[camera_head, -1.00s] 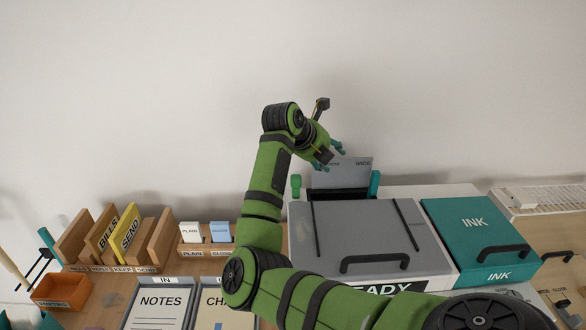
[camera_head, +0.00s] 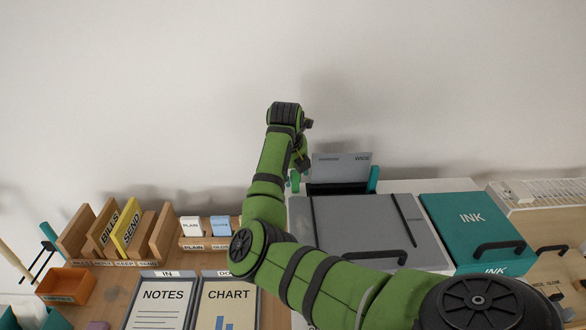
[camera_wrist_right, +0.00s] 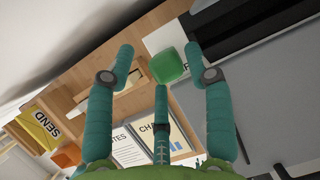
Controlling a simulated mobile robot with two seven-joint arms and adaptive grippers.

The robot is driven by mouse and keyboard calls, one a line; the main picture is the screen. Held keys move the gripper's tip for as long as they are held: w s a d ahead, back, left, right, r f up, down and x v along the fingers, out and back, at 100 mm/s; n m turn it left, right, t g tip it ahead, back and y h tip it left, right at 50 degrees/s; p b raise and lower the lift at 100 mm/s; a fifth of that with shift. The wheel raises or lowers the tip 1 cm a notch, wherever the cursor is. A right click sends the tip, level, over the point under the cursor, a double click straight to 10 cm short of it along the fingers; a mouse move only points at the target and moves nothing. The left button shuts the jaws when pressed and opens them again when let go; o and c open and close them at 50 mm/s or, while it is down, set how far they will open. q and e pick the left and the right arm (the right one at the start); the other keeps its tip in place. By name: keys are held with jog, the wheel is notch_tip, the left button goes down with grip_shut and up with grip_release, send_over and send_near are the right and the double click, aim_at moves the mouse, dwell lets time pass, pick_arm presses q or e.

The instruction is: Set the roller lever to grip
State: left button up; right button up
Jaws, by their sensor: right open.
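The green roller lever (camera_wrist_right: 168,65) stands at the left end of the printer's paper slot. In the head view a small part of the lever (camera_head: 295,180) shows just below my right gripper (camera_head: 301,162). In the right wrist view my right gripper (camera_wrist_right: 160,62) is open and empty, with the lever between its spread teal fingers but farther off; I see no contact. In the head view my wrist hides most of the fingers. My left gripper is not in view.
The teal ink box (camera_head: 465,225) stands at the right. A card rack (camera_head: 206,243) and wooden file sorter (camera_head: 165,235) stand at the left.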

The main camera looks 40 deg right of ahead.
jog(key=c, duration=0.9)
jog(key=shift+c, duration=0.2)
jog(key=shift+s+d+t+b, duration=0.25)
jog(key=shift+d+t+b, duration=0.05)
jog(key=shift+b, duration=0.5)
jog(key=shift+y, duration=0.4)
jog(key=shift+r, duration=0.15)
jog(key=o, duration=0.8)
jog(key=shift+o, duration=0.7)
jog(key=shift+d, duration=0.15)
jog(key=shift+s+d, duration=0.1)
jog(key=shift+s, duration=0.05)
